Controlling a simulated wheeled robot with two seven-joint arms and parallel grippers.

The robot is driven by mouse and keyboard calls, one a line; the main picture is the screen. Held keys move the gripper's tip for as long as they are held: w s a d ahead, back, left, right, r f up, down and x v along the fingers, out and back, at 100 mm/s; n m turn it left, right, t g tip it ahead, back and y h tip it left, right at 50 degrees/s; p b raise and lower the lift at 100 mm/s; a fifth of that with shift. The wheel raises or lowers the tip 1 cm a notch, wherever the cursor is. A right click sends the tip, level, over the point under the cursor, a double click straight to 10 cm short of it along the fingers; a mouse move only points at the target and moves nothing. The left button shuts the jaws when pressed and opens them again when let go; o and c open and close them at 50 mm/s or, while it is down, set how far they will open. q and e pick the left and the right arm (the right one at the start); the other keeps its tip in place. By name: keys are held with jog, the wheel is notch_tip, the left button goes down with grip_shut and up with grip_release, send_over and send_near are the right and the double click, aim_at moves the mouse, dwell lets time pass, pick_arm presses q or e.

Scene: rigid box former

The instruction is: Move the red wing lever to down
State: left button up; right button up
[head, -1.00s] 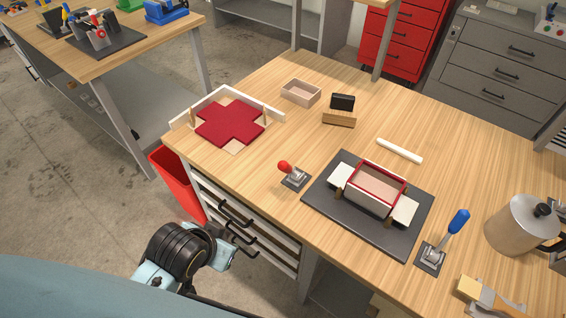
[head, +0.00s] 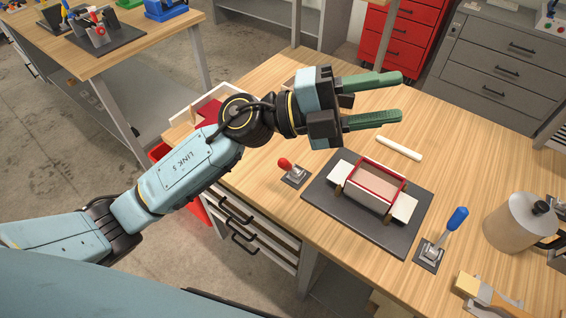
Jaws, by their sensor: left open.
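The red wing lever (head: 286,164) stands on a small grey base plate at the left of the dark former board (head: 325,208). Its red knob leans up and to the left. A blue-handled lever (head: 456,219) stands at the right of the board. The box former (head: 369,186) sits on the board, with red upper edges and white flaps at both ends. My left gripper (head: 388,98) is open and empty, with green fingers pointing right. It is above the table, beyond the red lever in the picture. My right gripper is not in view.
A metal pot (head: 515,222) stands at the right edge. A white stick (head: 399,149) lies behind the former. My left arm hides most of the red cross-shaped sheet (head: 208,112) and other items. Drawers (head: 250,220) are below the front edge.

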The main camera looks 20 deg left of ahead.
pick_arm(q)
notch_tip(320, 180, down, 6)
jog(key=m+g+y, duration=0.5)
jog(key=n+y, duration=0.1)
jog(key=y, duration=1.3)
send_near(282, 159)
jog(key=f, duration=0.4)
jog(key=d+f, duration=0.1)
jog(key=f, duration=0.2)
jog(key=d+f, duration=0.1)
jog(key=f, duration=0.3)
jog(key=shift+s+f+p, duration=0.3)
jog(key=shift+p, duration=0.1)
grip_shut()
